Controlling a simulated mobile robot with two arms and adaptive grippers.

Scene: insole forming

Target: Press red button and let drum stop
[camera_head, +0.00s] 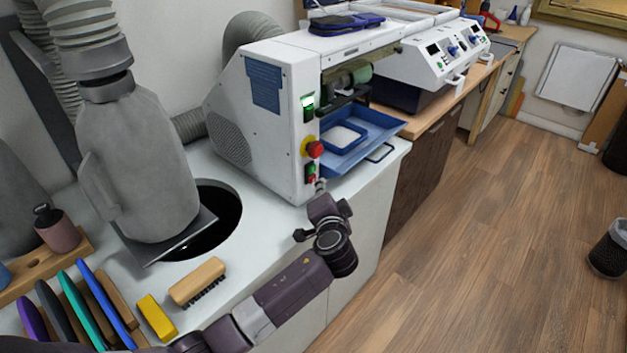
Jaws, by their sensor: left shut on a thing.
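The white machine (270,110) stands on the counter. Its front edge carries a red mushroom button (316,149) on a yellow collar. Below that is a small switch with green and red parts (311,172). A greenish roller or drum (358,75) shows in the machine's opening; I cannot tell whether it turns. My left gripper (320,188) is at the counter's front edge with its tip just below the small switch; I cannot tell whether they touch. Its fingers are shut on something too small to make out. My right gripper is not in view.
A blue tray (385,130) juts from the machine at right. Left of it, a grey hose unit (145,165) stands over a round opening (225,205). A wooden brush (197,281), a yellow block (157,317) and coloured tools lie in front.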

